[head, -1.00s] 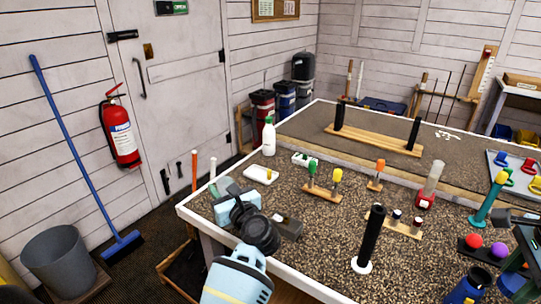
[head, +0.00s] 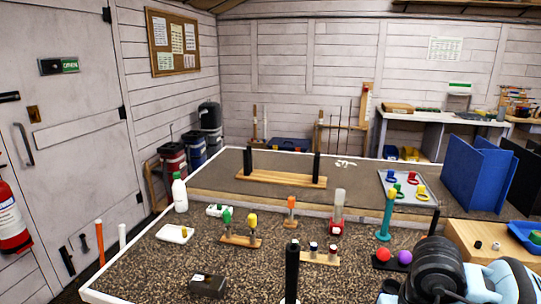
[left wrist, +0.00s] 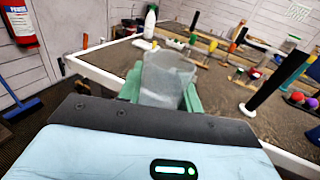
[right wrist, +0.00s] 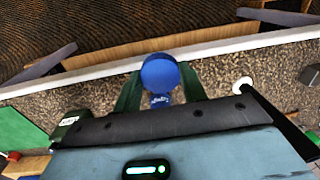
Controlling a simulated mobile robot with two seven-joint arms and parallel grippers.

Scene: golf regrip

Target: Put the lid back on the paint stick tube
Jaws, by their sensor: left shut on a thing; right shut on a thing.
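In the left wrist view my left gripper (left wrist: 162,98) has its green fingers shut on a translucent grey, cup-like piece (left wrist: 166,78). It is held near the bench's front edge. In the right wrist view my right gripper (right wrist: 160,98) is shut on a blue piece with a round face (right wrist: 160,72) and a small printed label. The two held pieces appear apart, each in its own view. I cannot tell for sure which is the tube and which the lid. The head view shows neither set of fingertips; part of my right arm fills its lower right.
A black upright tube (head: 292,268) stands on the speckled bench (head: 150,265), which also shows a dark block (head: 207,285). Small wooden stands (head: 240,241), a white bottle (head: 180,194) and red and purple balls (head: 384,254) stand farther back. The front left has bare room.

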